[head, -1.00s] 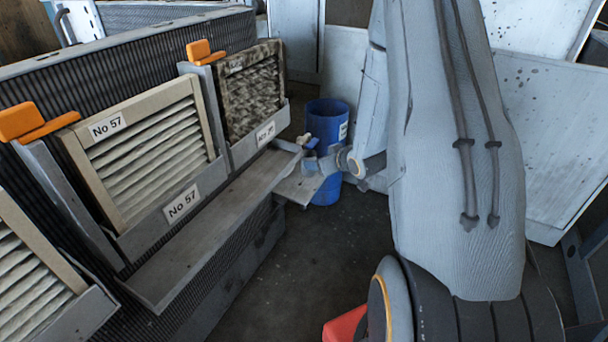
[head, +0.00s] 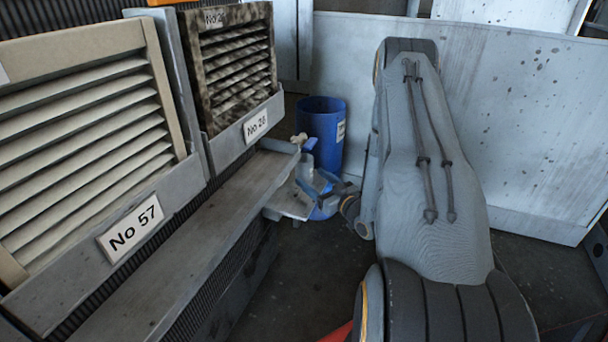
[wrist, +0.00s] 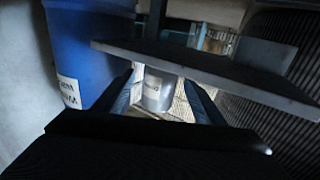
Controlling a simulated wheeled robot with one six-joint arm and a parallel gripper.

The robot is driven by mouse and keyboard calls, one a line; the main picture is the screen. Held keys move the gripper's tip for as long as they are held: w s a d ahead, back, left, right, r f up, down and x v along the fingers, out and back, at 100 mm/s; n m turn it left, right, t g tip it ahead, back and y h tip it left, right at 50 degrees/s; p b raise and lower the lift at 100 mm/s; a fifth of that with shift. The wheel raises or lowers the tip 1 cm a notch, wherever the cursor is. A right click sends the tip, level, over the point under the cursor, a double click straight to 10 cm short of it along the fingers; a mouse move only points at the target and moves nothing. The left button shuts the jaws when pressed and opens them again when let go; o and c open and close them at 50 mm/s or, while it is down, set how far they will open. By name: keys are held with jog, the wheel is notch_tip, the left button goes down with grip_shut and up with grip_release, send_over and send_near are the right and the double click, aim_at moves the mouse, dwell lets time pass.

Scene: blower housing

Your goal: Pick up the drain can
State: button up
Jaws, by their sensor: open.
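The drain can appears to be the pale grey cylinder (wrist: 158,92) in the wrist view. It stands upright beyond my fingers, under an overhanging grey plate, and its top is partly hidden by that plate. My gripper (wrist: 158,82) is open, with one dark finger on each side of the can in the picture. I cannot tell whether the fingertips reach around it. In the head view my gripper (head: 322,188) is low beside the small grey plate (head: 290,202), in front of the blue barrel. I cannot make out the can clearly there.
The blue barrel (head: 322,125) stands close behind my gripper; it also shows at left in the wrist view (wrist: 85,45). A long metal ledge (head: 190,240) runs below the louvred filter panels (head: 90,140). A small valve (head: 304,143) sits at its end. Dark floor (head: 300,270) is clear in front.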

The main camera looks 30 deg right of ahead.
aim_at(309, 175)
jog(key=shift+w+a+r+b, duration=0.15)
jog(key=shift+w+b, duration=0.35)
jog(key=shift+w, duration=0.4)
jog(key=shift+w+a+r+b, duration=0.1)
jog(key=shift+w+a+b, duration=0.1)
jog(key=shift+w+b, duration=0.5)
jog(key=shift+w+a+r+b, duration=0.15)
jog(key=shift+w+b, duration=0.15)
jog(key=shift+w, duration=0.75)
jog(key=shift+s+f, duration=0.1)
jog(key=c, duration=1.2)
